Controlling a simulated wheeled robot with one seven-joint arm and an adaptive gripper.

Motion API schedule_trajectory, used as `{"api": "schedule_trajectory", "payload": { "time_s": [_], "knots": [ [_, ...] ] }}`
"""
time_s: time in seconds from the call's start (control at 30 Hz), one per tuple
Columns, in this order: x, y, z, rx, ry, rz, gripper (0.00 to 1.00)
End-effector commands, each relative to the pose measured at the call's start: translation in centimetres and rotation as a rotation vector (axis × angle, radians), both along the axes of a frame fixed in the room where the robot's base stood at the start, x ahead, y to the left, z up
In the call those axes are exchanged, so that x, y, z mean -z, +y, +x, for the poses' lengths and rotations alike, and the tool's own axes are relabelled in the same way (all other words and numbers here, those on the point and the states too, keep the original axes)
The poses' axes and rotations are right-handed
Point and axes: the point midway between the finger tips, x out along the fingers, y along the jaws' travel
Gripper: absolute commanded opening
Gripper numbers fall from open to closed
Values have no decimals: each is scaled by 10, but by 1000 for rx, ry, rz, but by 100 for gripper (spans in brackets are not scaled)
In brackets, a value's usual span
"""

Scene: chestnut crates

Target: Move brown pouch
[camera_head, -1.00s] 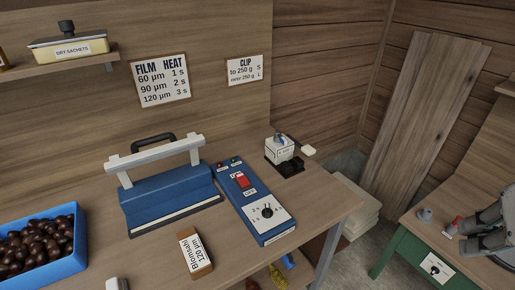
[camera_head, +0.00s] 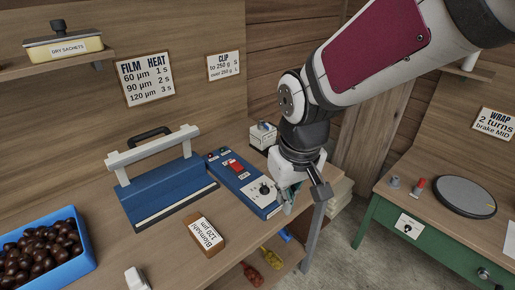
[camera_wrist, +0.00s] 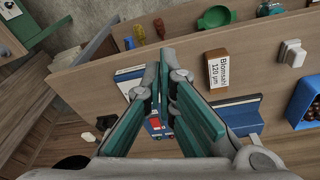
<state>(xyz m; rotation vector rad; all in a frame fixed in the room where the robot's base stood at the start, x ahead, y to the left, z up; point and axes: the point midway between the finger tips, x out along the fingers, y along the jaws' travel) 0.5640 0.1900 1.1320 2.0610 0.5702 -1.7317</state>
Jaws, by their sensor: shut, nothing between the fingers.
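A small brown block-like packet (camera_head: 205,237) with a white label reading "Blomsahl 120 µm" lies on the workbench in front of the blue sealer. It is the likeliest brown pouch, but I cannot tell for sure. It also shows in the wrist view as the brown packet (camera_wrist: 218,72), right of the fingers and apart from them. My gripper (camera_head: 289,203) is shut and empty at the right front corner of the bench, beside the blue control box (camera_head: 243,184). Its green-padded fingers (camera_wrist: 164,62) point up in the wrist view. The arm hides part of the background.
The blue sealer (camera_head: 160,192) with its raised white bar stands behind the packet. A blue crate (camera_head: 78,266) of chestnuts is at left. A white object (camera_head: 136,278) sits near the front edge. A green table (camera_head: 400,222) stands right across a floor gap.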

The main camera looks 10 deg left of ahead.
Motion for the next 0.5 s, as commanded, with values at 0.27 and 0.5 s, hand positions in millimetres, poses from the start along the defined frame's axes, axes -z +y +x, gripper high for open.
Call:
{"api": "schedule_trajectory", "payload": {
  "time_s": [0.27, 0.5],
  "knots": [
    [98, 91, -12, -217, 111, -61, 0],
    [136, 119, -25, -289, 145, -81, 0]
  ]
}}
